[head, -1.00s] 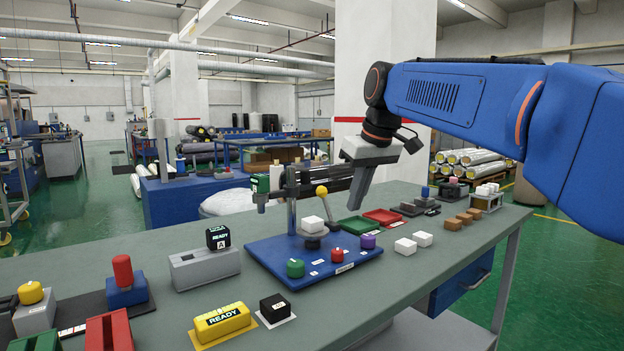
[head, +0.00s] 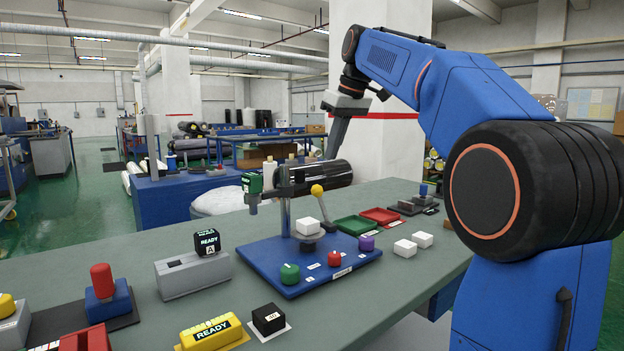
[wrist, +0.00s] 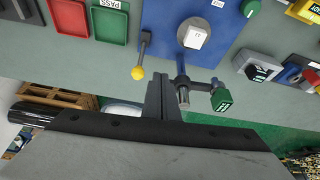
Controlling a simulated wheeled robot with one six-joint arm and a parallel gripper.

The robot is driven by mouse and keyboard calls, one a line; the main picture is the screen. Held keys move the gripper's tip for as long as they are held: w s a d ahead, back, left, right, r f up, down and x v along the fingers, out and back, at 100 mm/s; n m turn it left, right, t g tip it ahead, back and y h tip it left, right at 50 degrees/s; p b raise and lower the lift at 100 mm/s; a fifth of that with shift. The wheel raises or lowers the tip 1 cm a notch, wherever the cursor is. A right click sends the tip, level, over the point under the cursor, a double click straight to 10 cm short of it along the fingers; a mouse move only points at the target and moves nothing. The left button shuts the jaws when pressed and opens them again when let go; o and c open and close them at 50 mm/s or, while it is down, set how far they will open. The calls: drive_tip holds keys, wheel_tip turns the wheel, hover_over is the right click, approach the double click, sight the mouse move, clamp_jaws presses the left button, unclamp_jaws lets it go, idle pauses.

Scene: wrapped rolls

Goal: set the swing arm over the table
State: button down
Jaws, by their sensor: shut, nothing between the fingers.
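The post stands on a blue base plate (head: 262,255). The wrist view shows the green block (wrist: 222,100) and the white block (wrist: 195,38). My gripper (head: 332,156) is shut and empty, raised above and behind the post in the head view.
A lever with a yellow ball (head: 317,190) stands right of the post. Green and red trays (head: 380,215), white blocks (head: 405,248), a yellow READY block (head: 210,330) and a grey holder (head: 192,275) crowd the bench. A black roll (head: 325,174) lies behind.

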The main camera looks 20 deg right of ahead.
drive_tip(key=shift+f, duration=0.15)
drive_tip(key=w+a+f, duration=0.3)
drive_tip(key=w+f, duration=0.4)
drive_tip(key=f, duration=0.2)
idle(0.4)
drive_tip(key=shift+w, duration=0.15)
idle(0.3)
